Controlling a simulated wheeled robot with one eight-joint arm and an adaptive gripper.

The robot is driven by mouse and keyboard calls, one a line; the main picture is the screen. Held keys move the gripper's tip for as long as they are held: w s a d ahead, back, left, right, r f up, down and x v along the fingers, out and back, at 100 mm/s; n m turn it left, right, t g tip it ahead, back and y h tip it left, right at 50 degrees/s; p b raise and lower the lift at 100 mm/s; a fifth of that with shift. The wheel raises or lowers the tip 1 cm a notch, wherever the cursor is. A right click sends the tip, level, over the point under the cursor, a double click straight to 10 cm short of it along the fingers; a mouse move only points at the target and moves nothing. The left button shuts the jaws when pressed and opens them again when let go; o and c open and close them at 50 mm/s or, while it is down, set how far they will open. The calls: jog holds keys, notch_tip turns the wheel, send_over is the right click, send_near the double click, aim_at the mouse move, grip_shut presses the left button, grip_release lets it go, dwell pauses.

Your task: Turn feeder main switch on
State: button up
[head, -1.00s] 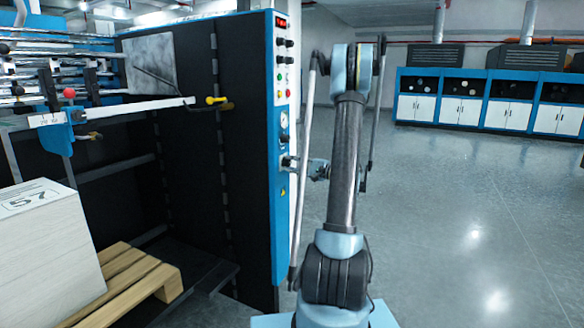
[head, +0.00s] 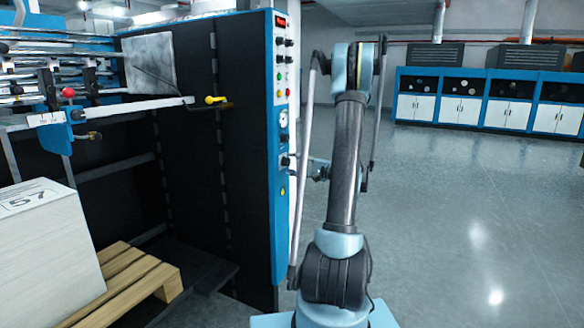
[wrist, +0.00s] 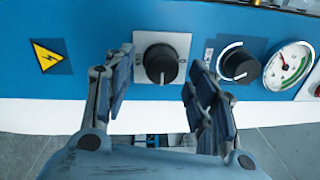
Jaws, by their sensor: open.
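The feeder main switch is a black rotary knob (wrist: 160,63) on a pale square plate, set in the blue control panel. In the head view the switch (head: 285,161) sits low on the panel's narrow face. My gripper (wrist: 157,68) is open, with one finger on each side of the knob in the wrist view and nothing held. In the head view my gripper (head: 318,169) is partly hidden by my arm and stands a little to the right of the panel, apart from it. I cannot tell the knob's setting.
A yellow warning sign (wrist: 48,56), a second black knob (wrist: 236,64) and a gauge (wrist: 289,66) flank the switch. A paper stack (head: 45,255) sits on a wooden pallet (head: 125,280) at left. Open floor (head: 450,220) lies at right, with blue-and-white cabinets (head: 485,105) behind.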

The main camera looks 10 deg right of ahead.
jog(key=v, duration=1.1)
jog(key=s+a+f+n+g+h, duration=0.2)
jog(key=s+a+n+g+h, duration=0.35)
jog(key=s+a, duration=1.05)
jog(key=s+d+f+n+g+h, duration=0.1)
jog(key=s+d+f+h, duration=0.1)
jog(key=s, duration=0.5)
jog(key=s+d+f+n+g+h, duration=0.1)
jog(key=s+f+h, duration=0.2)
jog(key=s, duration=0.4)
jog(key=s+d+f+n+g+h, duration=0.1)
jog(key=s+d+f+n+h, duration=0.1)
jog(key=s, duration=0.5)
jog(key=f+h, duration=0.1)
jog(key=h, duration=0.1)
jog(key=shift+d+f+h, duration=0.3)
jog(key=shift+h, duration=0.05)
jog(key=shift+s, duration=0.15)
